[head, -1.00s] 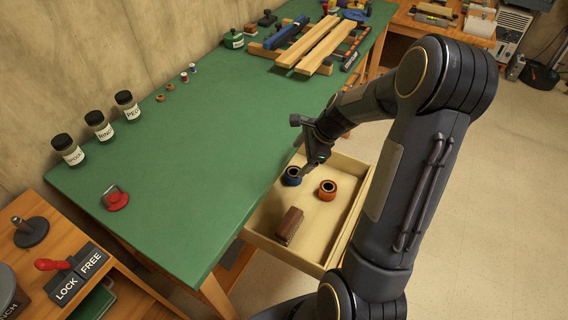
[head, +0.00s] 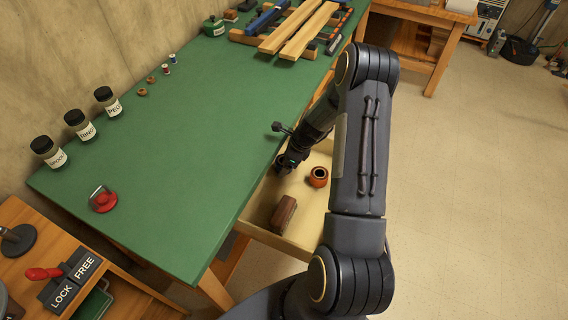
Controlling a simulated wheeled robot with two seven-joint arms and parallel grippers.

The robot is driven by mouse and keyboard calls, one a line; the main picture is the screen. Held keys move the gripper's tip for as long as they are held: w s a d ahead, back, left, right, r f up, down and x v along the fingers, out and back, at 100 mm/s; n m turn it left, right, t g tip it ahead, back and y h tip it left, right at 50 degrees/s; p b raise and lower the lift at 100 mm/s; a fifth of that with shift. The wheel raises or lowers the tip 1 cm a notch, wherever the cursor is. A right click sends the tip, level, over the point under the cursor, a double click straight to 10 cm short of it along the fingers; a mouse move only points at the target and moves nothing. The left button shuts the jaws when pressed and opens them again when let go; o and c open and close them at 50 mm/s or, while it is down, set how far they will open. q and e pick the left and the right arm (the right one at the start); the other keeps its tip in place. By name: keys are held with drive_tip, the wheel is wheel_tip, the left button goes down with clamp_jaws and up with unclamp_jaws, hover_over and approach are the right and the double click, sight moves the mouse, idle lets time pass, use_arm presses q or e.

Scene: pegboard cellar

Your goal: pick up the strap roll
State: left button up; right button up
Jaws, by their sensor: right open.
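The open wooden drawer (head: 311,228) under the green bench holds an orange roll (head: 318,177) with a dark centre and a brown block-like item (head: 284,213). I cannot tell for sure which item is the strap roll. My right gripper (head: 285,166) is low over the back left of the drawer, left of the orange roll and apart from it. It is open, but its fingertips are small and dark. The blue roll seen earlier in that spot is hidden by the gripper. My left gripper is not in view.
The green bench top (head: 185,150) runs along the drawer's left side, close to my right wrist. Labelled jars (head: 75,122) and a red-based item (head: 103,199) stand on it. Wooden planks (head: 300,30) lie at its far end.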

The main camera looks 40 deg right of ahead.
drive_tip(key=shift+c, duration=0.5)
drive_tip(key=c, duration=0.9)
drive_tip(key=shift+c, duration=0.4)
drive_tip(key=shift+r, duration=0.1)
